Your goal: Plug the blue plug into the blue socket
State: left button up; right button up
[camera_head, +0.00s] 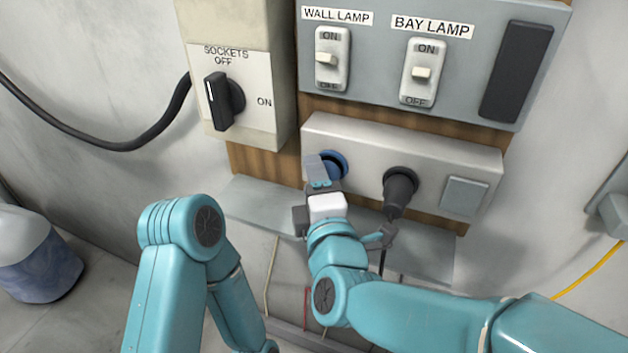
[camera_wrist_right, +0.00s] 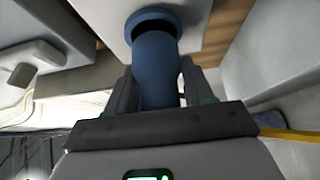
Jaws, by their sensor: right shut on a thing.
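The blue socket (camera_head: 338,161) is on the left of a pale socket box, partly hidden behind my right gripper (camera_head: 316,168). In the right wrist view the blue plug (camera_wrist_right: 155,75) stands between the gripper's two fingers, which are shut on it. Its far end meets the round blue socket rim (camera_wrist_right: 153,17). How deep it sits in the socket cannot be told. In the head view the plug is mostly hidden by the gripper. My left arm is bent at the lower left, and its gripper is out of view.
A black plug (camera_head: 400,187) sits in the neighbouring socket. A rotary SOCKETS switch (camera_head: 222,101) has its white mark upward, towards OFF. Two lamp switches (camera_head: 332,59) are above. A grey ledge (camera_head: 254,205) runs below the socket box (camera_head: 447,158). A bluish container (camera_head: 36,253) stands far left.

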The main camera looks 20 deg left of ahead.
jog(key=shift+w, duration=0.5)
jog(key=o, duration=1.1)
jog(key=shift+c, duration=0.2)
jog(key=shift+d, duration=0.1)
